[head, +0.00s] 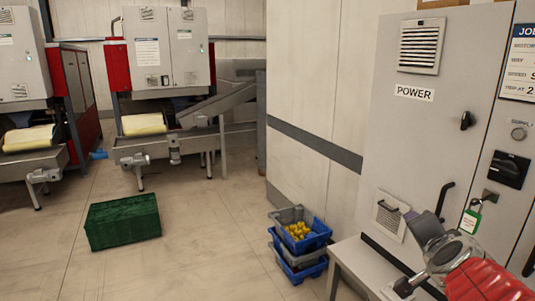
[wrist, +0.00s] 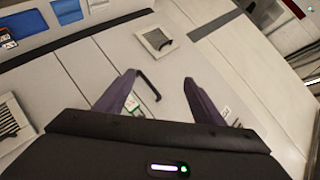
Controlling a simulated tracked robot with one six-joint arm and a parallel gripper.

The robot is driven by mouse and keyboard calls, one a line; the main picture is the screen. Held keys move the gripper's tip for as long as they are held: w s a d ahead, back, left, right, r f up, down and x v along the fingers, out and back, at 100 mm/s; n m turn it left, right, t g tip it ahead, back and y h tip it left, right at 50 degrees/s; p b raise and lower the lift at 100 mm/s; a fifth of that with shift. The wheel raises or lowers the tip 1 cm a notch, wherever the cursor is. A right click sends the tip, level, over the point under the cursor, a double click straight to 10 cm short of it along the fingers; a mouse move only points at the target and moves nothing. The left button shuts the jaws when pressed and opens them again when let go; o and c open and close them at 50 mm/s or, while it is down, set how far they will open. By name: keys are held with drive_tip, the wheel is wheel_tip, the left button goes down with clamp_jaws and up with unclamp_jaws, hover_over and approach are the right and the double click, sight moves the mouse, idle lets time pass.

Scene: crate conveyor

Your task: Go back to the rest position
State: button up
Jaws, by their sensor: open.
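My gripper (wrist: 158,79) is open in the wrist view. Its two purple fingers are apart with nothing held between them. In the head view my gripper (head: 409,214) shows at the lower right, at the end of my red-sleeved arm, in front of the grey POWER cabinet (head: 402,140). Its fingers are partly hidden there. The wrist view looks onto a pale panel with a black handle (wrist: 149,86) and a vent (wrist: 155,40) beyond the fingertips. I cannot tell the exact gap to the panel.
A green tag (head: 470,221) hangs from a lock on the cabinet, close to my arm. Stacked crates (head: 318,240) with yellow items stand left of a low grey ledge (head: 352,262). A green crate (head: 122,221) sits on the floor before two conveyor machines. The middle floor is clear.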

drive_tip(key=s+a+f+n+g+y, duration=0.2)
drive_tip(key=s+a+f+n, duration=0.3)
drive_tip(key=a, duration=0.5)
drive_tip(key=s+a+f+n+g+y, duration=0.2)
drive_tip(key=s+a+f+n+g, duration=0.2)
drive_tip(key=s+a+n, duration=0.5)
drive_tip(key=shift+s+a+f+n+y, duration=0.4)
drive_tip(key=shift+s+f+n, duration=0.15)
drive_tip(key=shift+s, duration=0.9)
